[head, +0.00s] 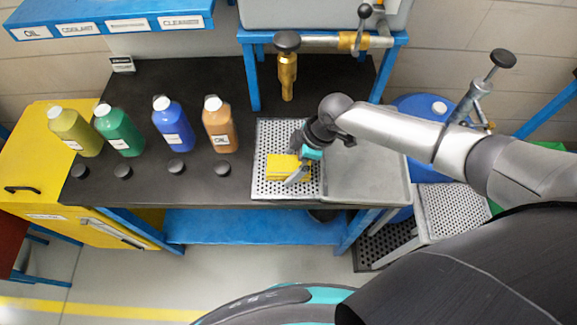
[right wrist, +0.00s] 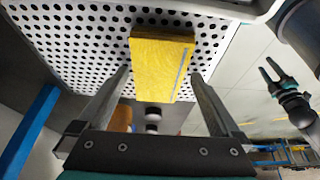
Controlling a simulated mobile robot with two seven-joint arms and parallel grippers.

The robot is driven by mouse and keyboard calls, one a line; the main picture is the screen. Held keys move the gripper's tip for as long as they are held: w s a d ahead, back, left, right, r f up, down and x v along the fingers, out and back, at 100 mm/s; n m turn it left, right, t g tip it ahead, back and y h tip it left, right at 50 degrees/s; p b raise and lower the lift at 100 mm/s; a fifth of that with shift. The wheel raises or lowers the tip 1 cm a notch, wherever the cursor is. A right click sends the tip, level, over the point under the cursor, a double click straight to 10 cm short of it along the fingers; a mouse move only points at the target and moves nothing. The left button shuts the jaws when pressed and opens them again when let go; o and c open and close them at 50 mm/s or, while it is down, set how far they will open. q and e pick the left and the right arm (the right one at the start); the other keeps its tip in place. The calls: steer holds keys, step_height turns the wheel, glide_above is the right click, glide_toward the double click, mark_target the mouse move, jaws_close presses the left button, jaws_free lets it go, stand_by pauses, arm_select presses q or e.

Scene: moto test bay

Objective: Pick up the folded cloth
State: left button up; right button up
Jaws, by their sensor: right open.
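The folded cloth (head: 276,172) is yellow and lies on the perforated metal tray on the bench. In the right wrist view the cloth (right wrist: 158,66) shows as a flat block with a pale stripe along one edge. My right gripper (head: 294,172) is open and right at the cloth in the head view, covering part of it. In the right wrist view, my right gripper's fingertips (right wrist: 160,74) are apart on either side of the cloth's nearer part, and I cannot tell whether they touch it. My left gripper (right wrist: 270,68) shows small at the right of that view, fingers apart and empty.
Several bottles, including an orange one (head: 221,124) and a blue one (head: 173,122), stand left of the perforated tray (head: 261,190), with black caps before them. A grey basin (head: 366,178) adjoins the tray. A brass tap (head: 287,72) hangs behind it.

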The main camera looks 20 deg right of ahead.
steer(key=shift+a+f, duration=0.1)
steer(key=shift+f, duration=0.2)
steer(key=shift+c, duration=0.2)
steer(key=c, duration=1.1)
